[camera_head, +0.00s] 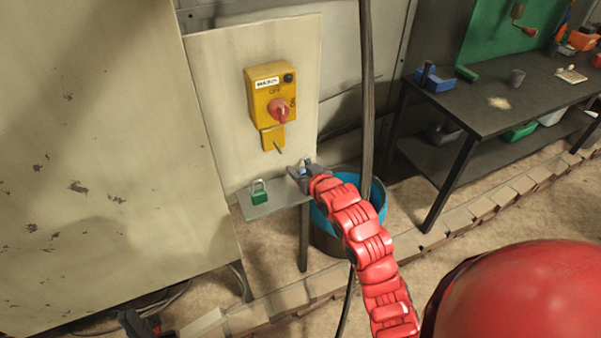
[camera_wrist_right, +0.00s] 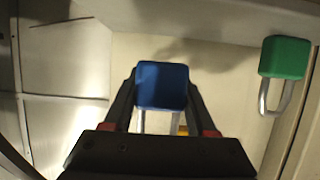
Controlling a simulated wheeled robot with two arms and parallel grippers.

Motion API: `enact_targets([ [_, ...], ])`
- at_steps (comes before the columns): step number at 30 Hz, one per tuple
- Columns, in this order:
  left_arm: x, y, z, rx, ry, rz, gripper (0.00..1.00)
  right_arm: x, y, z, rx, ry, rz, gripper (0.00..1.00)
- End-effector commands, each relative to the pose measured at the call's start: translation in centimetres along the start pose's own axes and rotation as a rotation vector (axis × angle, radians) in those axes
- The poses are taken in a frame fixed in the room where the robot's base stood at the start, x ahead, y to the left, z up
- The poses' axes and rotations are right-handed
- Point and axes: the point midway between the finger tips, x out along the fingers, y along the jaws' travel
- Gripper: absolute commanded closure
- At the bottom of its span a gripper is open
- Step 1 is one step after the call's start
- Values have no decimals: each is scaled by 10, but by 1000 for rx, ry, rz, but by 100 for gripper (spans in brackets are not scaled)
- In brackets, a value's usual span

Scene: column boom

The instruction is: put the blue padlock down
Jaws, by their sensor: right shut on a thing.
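My right gripper (camera_head: 304,172) is shut on the blue padlock (camera_wrist_right: 162,85), with a dark finger on each side of its body in the right wrist view. In the head view the padlock is small and mostly hidden by the gripper, at the right end of a small grey shelf (camera_head: 280,203). I cannot tell whether it touches the shelf. A green padlock (camera_head: 259,192) stands on the shelf to the left; it also shows in the right wrist view (camera_wrist_right: 286,57). My left gripper (camera_head: 140,325) is partly in view at the bottom left, its jaws unclear.
A yellow switch box (camera_head: 270,95) with a red knob is on the panel above the shelf. A blue-rimmed bin (camera_head: 376,196) stands right of the shelf, behind my right arm. A dark vertical pole (camera_head: 366,100) rises beside it.

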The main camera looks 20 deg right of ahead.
Motion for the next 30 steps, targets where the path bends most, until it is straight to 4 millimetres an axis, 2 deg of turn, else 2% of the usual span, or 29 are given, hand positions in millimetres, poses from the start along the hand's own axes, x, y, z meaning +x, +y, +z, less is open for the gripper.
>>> enact_targets([
  [7, 5, 0, -1, 0, 0, 0, 100, 13, 5, -3, 2, -2, -1, 100],
  [13, 21, -1, -4, 0, 0, 0, 100, 23, 5, 24, 3, -7, -1, 100],
  [25, 16, -1, -3, 0, 0, 0, 100, 27, 5, 34, 1, 1, 0, 100],
  [26, 17, -1, -3, 0, 0, 0, 100, 27, 5, 33, 1, 1, 0, 39],
  [30, 17, -1, -3, 0, 0, 0, 100, 26, 5, 32, 1, 1, 0, 14],
])
